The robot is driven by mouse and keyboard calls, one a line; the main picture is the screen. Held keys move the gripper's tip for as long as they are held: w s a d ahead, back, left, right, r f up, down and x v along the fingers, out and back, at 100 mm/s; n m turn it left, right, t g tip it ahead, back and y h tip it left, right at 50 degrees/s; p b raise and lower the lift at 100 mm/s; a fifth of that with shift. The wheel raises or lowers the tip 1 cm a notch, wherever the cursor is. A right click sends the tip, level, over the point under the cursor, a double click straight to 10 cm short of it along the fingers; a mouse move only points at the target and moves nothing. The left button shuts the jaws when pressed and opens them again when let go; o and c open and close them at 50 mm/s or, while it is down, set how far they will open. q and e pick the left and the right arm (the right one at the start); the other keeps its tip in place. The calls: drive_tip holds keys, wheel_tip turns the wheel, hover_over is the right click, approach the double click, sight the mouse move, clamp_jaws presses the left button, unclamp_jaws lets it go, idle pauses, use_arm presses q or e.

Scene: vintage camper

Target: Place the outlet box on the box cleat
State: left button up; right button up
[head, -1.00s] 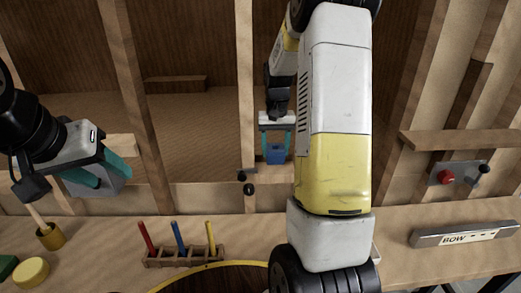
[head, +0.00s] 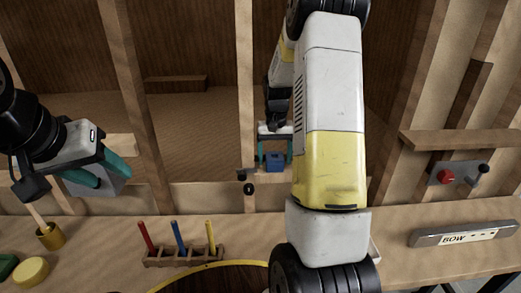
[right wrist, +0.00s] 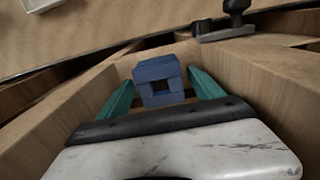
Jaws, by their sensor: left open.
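The blue outlet box (head: 275,163) sits low in the bay between the studs, at a wooden ledge (head: 262,177) that looks like the box cleat. In the right wrist view the box (right wrist: 157,82) shows a square dark opening and stands between wooden faces. My right gripper (head: 275,158) has its teal fingers on either side of the box, with a gap on each side, so it is open around it. The contact under the box is hidden.
A rack with red, blue and yellow sticks (head: 183,256) stands on the counter. A brass cup (head: 50,236) and yellow disc (head: 31,271) are at left. A BOW plate (head: 463,235) and a panel with a red knob (head: 447,176) are at right. My right arm covers the middle.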

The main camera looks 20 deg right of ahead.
wheel_tip(320, 180, up, 12)
drive_tip(key=shift+r, duration=0.2)
idle(0.4)
idle(1.1)
